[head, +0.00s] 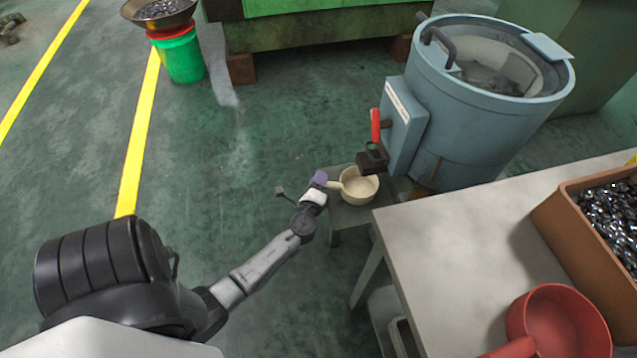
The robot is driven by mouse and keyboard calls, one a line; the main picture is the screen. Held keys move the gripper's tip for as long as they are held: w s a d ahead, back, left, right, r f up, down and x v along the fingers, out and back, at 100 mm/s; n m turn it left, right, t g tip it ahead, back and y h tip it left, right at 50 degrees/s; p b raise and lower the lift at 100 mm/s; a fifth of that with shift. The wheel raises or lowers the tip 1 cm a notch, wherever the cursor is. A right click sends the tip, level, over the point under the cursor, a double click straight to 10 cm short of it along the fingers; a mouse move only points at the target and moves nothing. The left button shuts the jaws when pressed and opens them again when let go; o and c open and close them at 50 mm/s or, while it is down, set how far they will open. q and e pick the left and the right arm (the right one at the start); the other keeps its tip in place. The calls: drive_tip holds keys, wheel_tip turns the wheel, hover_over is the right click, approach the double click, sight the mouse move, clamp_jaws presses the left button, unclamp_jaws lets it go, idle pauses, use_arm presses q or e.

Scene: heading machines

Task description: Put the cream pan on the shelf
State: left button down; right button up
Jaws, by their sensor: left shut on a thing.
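The cream pan (359,189) is a small round pan with a short handle pointing left. It is upright over a small grey stand (346,217) beside the blue machine; I cannot tell whether it rests on the stand or is just above it. My left gripper (325,181), with purple fingers, is shut on the pan's handle. A lower shelf (384,312) shows partly under the grey table, with a pale item on it; the tabletop hides most of it. My right gripper is not in view.
A blue drum machine (480,110) with a red-handled lever (375,125) stands close behind the pan. The grey table (465,240) carries a red pan (558,325) and a brown bin (580,225) of metal parts.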

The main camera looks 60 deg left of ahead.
use_arm(q)
drive_tip(key=shift+r, duration=0.1)
drive_tip(key=shift+f, duration=0.2)
drive_tip(key=c, duration=0.9)
unclamp_jaws()
drive_tip(key=shift+c, duration=0.2)
drive_tip(key=shift+r, duration=0.1)
